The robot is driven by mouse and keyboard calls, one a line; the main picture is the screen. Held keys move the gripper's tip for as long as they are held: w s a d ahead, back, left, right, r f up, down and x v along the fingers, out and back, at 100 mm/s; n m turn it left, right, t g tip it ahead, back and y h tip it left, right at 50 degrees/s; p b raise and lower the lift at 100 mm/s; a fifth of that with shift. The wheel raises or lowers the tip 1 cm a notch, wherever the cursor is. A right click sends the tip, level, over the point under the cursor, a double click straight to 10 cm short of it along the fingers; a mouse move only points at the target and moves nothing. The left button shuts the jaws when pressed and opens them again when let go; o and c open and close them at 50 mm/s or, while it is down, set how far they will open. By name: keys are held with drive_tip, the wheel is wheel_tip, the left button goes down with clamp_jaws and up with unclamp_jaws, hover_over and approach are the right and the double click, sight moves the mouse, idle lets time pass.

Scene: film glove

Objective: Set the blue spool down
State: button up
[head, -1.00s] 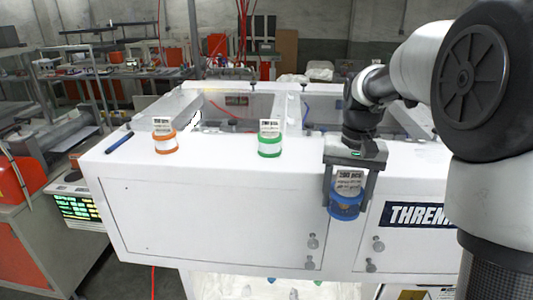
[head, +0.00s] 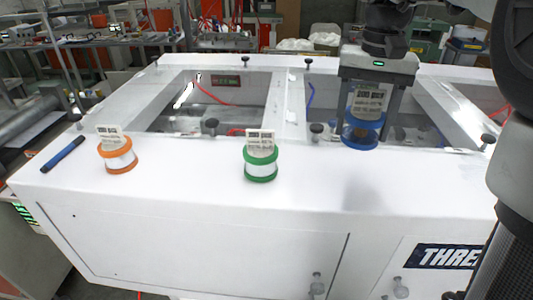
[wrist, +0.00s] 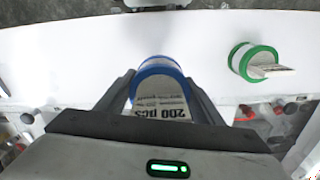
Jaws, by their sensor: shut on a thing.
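The blue spool (head: 361,135), with a white printed label card, is between the fingers of my gripper (head: 368,125). My gripper is shut on it and points down. In the head view the spool appears over the back edge of the white machine top, by the right opening; a soft shadow lies on the top in front of it. I cannot tell its exact height, but it looks held above the surface. In the wrist view the blue spool (wrist: 158,66) shows its blue rim and the "200 pcs" card, which hides part of it.
On the white machine top (head: 220,210) stand a green spool (head: 261,166) and an orange spool (head: 117,157), each with a card. A blue pen (head: 62,154) lies at the left. Black knobs and open recesses (head: 215,105) lie behind. The front right top is clear.

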drive_tip(key=shift+w, duration=0.15)
drive_tip(key=f, duration=0.5)
drive_tip(key=shift+s+f, duration=0.25)
drive_tip(key=shift+f, duration=2.2)
drive_tip(key=shift+f+b, duration=0.15)
drive_tip(key=shift+b, duration=0.2)
drive_tip(key=o, duration=1.2)
drive_tip(key=shift+o, duration=0.2)
